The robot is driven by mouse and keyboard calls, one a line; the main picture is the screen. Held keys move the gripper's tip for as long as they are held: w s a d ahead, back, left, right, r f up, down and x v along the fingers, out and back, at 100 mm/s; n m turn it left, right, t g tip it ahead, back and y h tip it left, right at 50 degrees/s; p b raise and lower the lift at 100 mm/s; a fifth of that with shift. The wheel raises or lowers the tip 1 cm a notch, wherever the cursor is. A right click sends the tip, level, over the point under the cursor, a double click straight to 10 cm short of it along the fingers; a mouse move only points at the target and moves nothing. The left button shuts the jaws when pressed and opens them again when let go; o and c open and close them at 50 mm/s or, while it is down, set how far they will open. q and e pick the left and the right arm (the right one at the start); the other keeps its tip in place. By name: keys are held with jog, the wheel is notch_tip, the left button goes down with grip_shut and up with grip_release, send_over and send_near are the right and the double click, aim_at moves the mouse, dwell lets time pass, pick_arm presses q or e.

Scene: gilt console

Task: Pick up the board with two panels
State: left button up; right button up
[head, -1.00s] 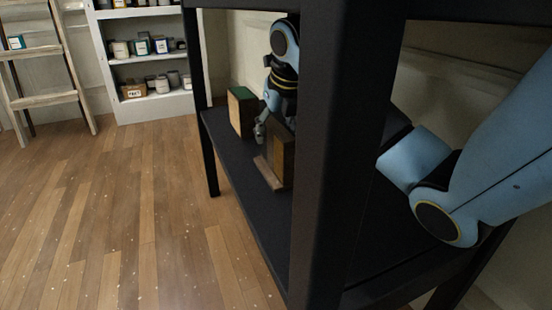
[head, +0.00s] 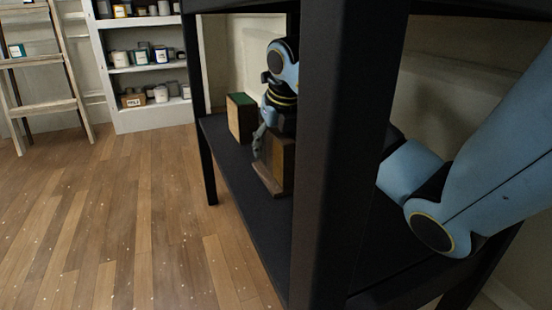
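A wooden piece with a low brown base strip (head: 268,180) and an upright brown panel (head: 283,162) stands on the black lower shelf (head: 235,180), partly hidden by the black post. Behind it stands a brown upright block with a green top (head: 240,118). I cannot tell whether these two are joined as one board. My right gripper (head: 258,142) points down at the near panel's far left side, between it and the green-topped block. Its fingers are small and dark; I cannot tell whether they touch or grip anything. My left gripper is not in view.
A thick black post (head: 335,150) stands in front of my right arm and hides part of it. A black tabletop is overhead. A white shelf with jars (head: 150,70) and a wooden ladder (head: 45,80) stand at the back left. The wooden floor (head: 110,220) is clear.

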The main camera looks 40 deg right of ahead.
jog(key=shift+f, duration=0.2)
grip_shut()
dwell(0.5)
